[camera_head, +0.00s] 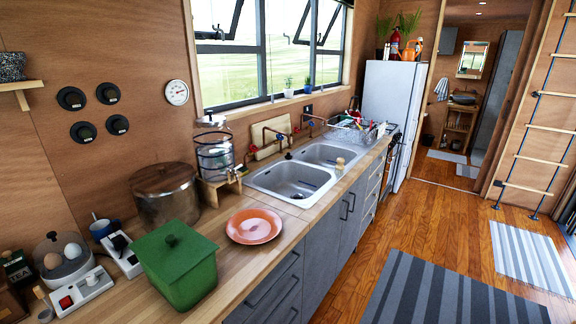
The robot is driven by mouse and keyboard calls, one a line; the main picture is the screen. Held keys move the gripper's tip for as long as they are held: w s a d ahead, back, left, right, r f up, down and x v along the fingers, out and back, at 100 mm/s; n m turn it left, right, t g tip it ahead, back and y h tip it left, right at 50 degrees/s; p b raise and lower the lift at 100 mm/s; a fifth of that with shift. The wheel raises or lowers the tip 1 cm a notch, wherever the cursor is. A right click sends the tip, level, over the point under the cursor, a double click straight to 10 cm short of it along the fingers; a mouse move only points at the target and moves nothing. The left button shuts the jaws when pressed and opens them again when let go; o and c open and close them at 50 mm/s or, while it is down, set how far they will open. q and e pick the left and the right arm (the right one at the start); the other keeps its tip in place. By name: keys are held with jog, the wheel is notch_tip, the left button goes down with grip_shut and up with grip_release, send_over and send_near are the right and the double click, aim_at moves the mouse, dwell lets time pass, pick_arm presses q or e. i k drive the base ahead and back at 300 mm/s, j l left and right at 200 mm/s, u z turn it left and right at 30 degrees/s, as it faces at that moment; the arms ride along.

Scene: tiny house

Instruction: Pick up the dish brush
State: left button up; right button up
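A small pale object with a light wooden-looking top, which looks like the dish brush (340,166), is upright at the front edge of the counter, beside the right end of the near sink basin. It is small in the picture, so its exact shape is hard to tell. The double steel sink (290,180) is set in the wooden counter just left of it. Neither of my grippers is in view.
A red-orange plate (254,226), a green lidded pot (176,264) and a water dispenser (214,150) are on the counter. A filled dish rack (352,132) stands beyond the sink. Wooden floor (345,245) with striped rugs (440,292) lies open right of the cabinets.

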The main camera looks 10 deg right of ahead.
aim_at(340, 168)
jog(key=i+l+u, duration=0.2)
jog(key=l+u, duration=0.2)
jog(key=l, duration=0.15)
jog(key=i+l+u, duration=0.15)
jog(key=l+u, duration=0.7)
jog(key=l, duration=0.3)
